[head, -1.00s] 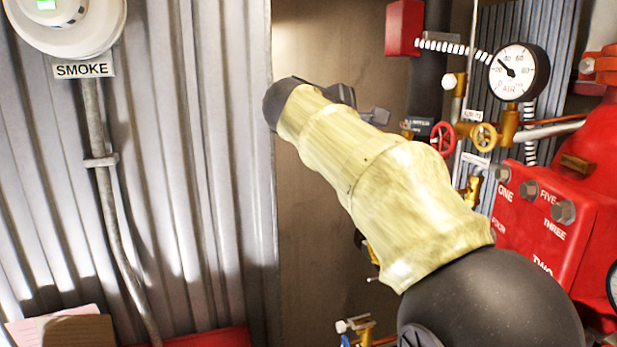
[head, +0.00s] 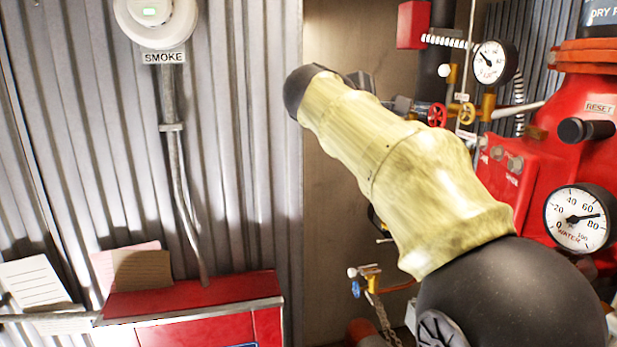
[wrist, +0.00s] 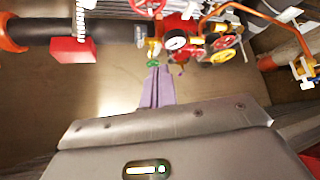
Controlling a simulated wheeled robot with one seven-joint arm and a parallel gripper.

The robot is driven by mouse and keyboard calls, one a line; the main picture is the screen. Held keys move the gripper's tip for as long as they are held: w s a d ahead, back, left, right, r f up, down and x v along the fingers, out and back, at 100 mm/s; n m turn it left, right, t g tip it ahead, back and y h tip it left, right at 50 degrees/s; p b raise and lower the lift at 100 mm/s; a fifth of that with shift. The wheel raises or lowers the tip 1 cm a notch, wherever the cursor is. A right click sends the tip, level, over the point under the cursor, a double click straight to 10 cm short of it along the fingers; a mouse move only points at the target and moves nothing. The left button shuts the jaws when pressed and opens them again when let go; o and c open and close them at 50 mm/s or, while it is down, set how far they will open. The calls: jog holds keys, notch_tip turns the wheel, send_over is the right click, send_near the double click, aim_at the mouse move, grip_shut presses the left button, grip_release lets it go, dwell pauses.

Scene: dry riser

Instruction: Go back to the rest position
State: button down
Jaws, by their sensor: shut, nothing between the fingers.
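My gripper (head: 402,103) is mostly hidden behind my arm in the head view; only a dark tip shows past the yellow-sleeved forearm. In the wrist view my gripper (wrist: 157,78) shows as two purplish-grey fingers close together, shut and empty. They point toward the valves and gauges on the riser pipework, and I cannot tell how far off these are. In the head view, the tip lies in line with a red handwheel (head: 437,115) and a small air gauge (head: 494,63).
A red riser valve body (head: 560,125) with a water gauge (head: 578,219) stands at the right, close to my arm. A red cabinet (head: 200,295) stands at lower left, below a smoke detector (head: 158,18) on a corrugated wall.

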jog(key=s+d+f+m+g+y+b, duration=0.1)
jog(key=s+f+m+g+y+b, duration=0.15)
jog(key=f, duration=1.45)
jog(key=s+d+f+m+g+y+b, duration=0.1)
jog(key=s+f+g+y+b, duration=0.25)
jog(key=f, duration=1.45)
jog(key=s+f+m+g+y+b, duration=0.1)
jog(key=s+f+m+b, duration=0.1)
jog(key=s+f+m, duration=0.3)
jog(key=s+f+m+g+y+b, duration=0.1)
jog(key=s+f+m, duration=0.4)
jog(key=s+f, duration=0.8)
notch_tip(320, 180, down, 6)
jog(key=shift+r+g+y+b, duration=0.2)
jog(key=shift+g+y+b, duration=0.2)
jog(key=shift+y+b, duration=0.65)
jog(key=shift+d+h, duration=0.1)
jog(key=shift+h, duration=0.15)
